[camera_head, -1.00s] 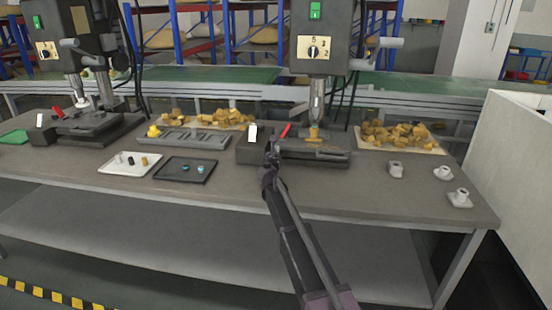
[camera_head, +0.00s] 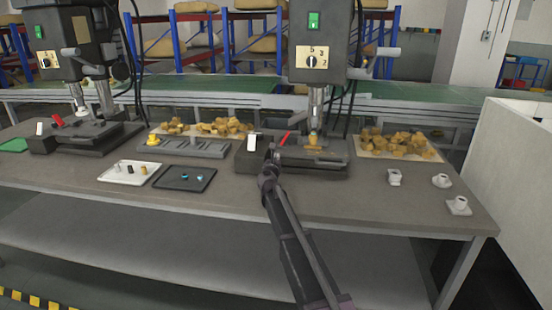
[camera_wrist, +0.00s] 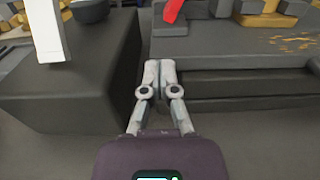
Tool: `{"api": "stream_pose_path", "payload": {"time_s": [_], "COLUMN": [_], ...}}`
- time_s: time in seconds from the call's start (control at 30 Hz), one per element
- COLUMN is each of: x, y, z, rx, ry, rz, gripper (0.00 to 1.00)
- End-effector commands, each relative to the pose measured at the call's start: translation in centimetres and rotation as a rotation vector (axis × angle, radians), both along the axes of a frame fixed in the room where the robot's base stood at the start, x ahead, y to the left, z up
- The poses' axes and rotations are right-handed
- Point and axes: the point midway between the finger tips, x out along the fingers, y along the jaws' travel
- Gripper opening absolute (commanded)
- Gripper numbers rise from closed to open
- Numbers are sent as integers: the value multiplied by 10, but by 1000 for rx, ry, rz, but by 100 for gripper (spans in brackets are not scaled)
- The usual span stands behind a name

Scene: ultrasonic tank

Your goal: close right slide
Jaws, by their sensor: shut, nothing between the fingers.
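The right ultrasonic machine (camera_head: 318,50) stands at the back of the table, with its dark base and slide (camera_head: 312,152) under the spindle. A red lever (camera_head: 285,138) sticks up at the left of this slide, and its red part also shows in the wrist view (camera_wrist: 173,10). A dark block with a white upright piece (camera_head: 252,142) stands left of the slide. My gripper (camera_head: 270,160) is at the front left of the slide. In the wrist view my gripper (camera_wrist: 159,70) has its fingertips together and empty, in front of the gap between the dark block (camera_wrist: 70,90) and the slide base (camera_wrist: 240,75).
A white tray (camera_head: 110,178) and a black tray (camera_head: 205,185) with small parts lie to the left. A pile of yellowish pieces (camera_head: 400,143) lies at the right. Several white fittings (camera_head: 459,206) stand on the right table end. The front table strip is mostly clear.

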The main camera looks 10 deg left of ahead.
Motion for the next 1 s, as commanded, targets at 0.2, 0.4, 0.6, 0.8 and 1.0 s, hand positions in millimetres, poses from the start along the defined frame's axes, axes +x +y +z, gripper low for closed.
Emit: {"api": "stream_pose_path", "payload": {"time_s": [0.2,0.4,0.6,0.8,1.0], "x": [-28,-66,-98,-119,-126], "y": [0,2,3,4,4], "z": [0,0,-1,-1,-1], "rx": [3,4,4,4,4], "ry": [0,1,1,1,1], "rz": [2,4,2,3,2], "gripper": [0,0,0,0,0]}}
